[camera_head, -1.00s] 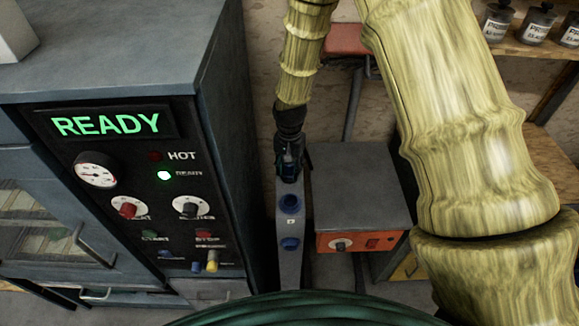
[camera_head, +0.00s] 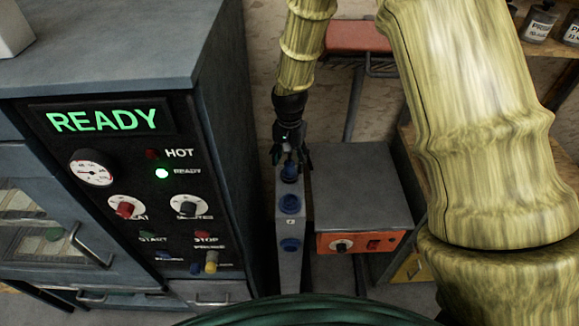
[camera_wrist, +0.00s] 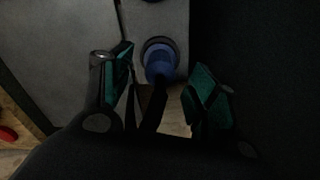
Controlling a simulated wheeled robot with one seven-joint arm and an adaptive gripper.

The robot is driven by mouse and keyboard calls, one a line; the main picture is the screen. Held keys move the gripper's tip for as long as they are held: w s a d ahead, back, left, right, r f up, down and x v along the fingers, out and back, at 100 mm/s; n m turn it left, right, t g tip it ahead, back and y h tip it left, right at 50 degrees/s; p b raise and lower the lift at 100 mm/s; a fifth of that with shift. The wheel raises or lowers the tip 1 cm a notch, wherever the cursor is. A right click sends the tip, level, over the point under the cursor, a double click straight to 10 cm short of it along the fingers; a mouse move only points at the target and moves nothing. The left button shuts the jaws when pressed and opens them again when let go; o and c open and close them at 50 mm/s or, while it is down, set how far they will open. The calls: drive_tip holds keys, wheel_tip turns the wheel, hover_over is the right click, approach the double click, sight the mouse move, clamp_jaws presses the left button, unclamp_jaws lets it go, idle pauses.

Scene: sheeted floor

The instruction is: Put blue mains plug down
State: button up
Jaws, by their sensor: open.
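The blue mains plug (camera_head: 290,173) sits at the top blue socket of a narrow grey socket post, upright in the head view. In the wrist view the blue plug (camera_wrist: 159,66) stands in a dark round socket ring, with a dark lead or part trailing below it. My gripper (camera_head: 291,152) is open just above the plug. In the wrist view its green-padded fingers (camera_wrist: 162,68) are spread on either side of the plug, with gaps between. How deep the plug sits in the socket I cannot tell.
The grey post (camera_head: 291,264) carries two more blue sockets lower down. A large cabinet (camera_head: 100,190) with a READY display stands close on the left. A grey box with an orange front (camera_head: 361,243) stands close on the right. A red-topped stool or stand (camera_head: 360,37) is behind.

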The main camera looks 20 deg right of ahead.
drive_tip(key=shift+r+b, duration=1.35)
drive_tip(key=shift+r, duration=2.8)
